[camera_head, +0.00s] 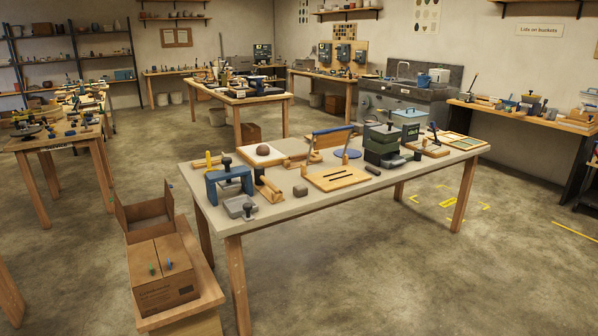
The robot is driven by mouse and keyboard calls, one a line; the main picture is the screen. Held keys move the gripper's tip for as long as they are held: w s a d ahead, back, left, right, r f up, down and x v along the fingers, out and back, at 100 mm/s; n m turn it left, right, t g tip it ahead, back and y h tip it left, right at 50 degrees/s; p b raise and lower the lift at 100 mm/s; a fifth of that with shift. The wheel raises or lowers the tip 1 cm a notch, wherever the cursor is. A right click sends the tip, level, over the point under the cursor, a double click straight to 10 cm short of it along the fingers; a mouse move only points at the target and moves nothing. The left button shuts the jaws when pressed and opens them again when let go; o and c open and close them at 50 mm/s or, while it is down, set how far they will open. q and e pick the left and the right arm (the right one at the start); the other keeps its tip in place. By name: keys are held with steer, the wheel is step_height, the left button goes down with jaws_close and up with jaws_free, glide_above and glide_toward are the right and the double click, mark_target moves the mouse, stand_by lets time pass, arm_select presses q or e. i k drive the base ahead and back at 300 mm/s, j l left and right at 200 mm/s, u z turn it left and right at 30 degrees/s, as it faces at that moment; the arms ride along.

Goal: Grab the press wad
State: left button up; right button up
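A small brown lump (300,190), which may be the press wad, sits near the front edge of the near table (290,212), left of a slotted wooden board (338,178). A larger rounded brown lump (263,149) lies on a pale board farther back; I cannot tell for certain which is the wad. A blue press-like frame (229,183) with a dark knob stands at the table's left end. Neither of my grippers is in view.
A grey block with a dark knob (240,206) sits at the table's front left corner. Green-grey stacked boxes (383,143) stand to the right. Cardboard boxes (163,275) rest on a low wooden stand at left. The floor in front of the table is clear.

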mark_target(300, 191)
steer(key=i+l, duration=0.15)
steer(key=i, duration=0.25)
steer(key=i+l+u, duration=0.15)
steer(key=i+l, duration=0.15)
steer(key=i+l+u, duration=0.1)
steer(key=i+l, duration=0.25)
steer(key=i+l+u, duration=0.15)
steer(key=i+l, duration=0.25)
steer(key=i+l+u, duration=0.1)
steer(key=i+l, duration=0.2)
steer(key=i+l+u, duration=0.15)
steer(key=i+l, duration=0.15)
steer(key=l, duration=0.25)
steer(key=i+l+u, duration=0.15)
steer(key=l, duration=0.35)
steer(key=i+l+u, duration=0.1)
steer(key=i+l, duration=0.25)
steer(key=l, duration=0.15)
steer(key=i+l+u, duration=0.15)
steer(key=l, duration=0.35)
steer(key=i, duration=0.05)
